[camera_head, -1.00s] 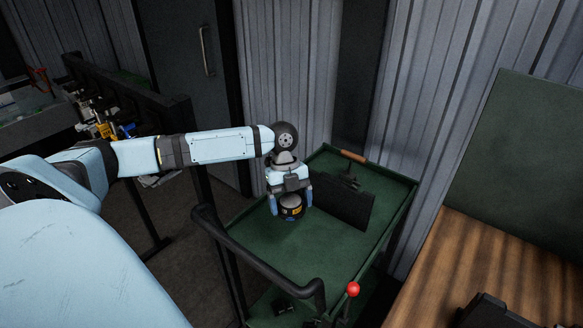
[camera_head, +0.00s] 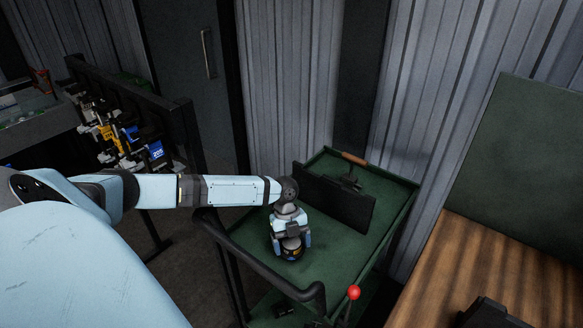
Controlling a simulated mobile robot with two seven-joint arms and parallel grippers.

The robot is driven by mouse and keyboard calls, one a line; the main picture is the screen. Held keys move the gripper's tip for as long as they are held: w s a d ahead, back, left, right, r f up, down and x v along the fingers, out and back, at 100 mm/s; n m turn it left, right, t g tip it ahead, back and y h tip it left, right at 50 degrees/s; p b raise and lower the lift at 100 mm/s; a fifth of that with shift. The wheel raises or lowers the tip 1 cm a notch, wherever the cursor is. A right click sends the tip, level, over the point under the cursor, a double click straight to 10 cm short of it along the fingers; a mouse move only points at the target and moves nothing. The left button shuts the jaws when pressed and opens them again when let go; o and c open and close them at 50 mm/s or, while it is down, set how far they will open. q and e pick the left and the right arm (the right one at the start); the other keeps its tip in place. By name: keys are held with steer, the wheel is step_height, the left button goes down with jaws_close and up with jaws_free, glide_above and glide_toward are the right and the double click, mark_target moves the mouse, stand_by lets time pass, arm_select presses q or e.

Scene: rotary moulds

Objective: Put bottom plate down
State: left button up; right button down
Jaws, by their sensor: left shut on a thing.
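The bottom plate (camera_head: 292,254) is a small dark round piece with a yellow mark, in the head view. My left gripper (camera_head: 290,243) is shut on it and points down over the green cart top (camera_head: 345,240). The plate is at or just above the cart surface; I cannot tell whether it touches. The gripper hides much of the plate. My right gripper is not in view.
A dark upright panel (camera_head: 335,197) and a wooden-handled tool (camera_head: 352,160) are at the back of the cart. A black handrail (camera_head: 262,263) runs along its near left side. A red knob (camera_head: 353,292) is at the front. The cart's right part is clear.

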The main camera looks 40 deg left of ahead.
arm_select(q)
steer(key=shift+w+f, duration=0.1)
steer(key=shift+f, duration=0.55)
steer(key=o, duration=1)
steer(key=shift+f, duration=0.15)
steer(key=shift+r, duration=0.2)
steer(key=b+v, duration=0.1)
steer(key=v, duration=1.1)
steer(key=shift+f, duration=0.1)
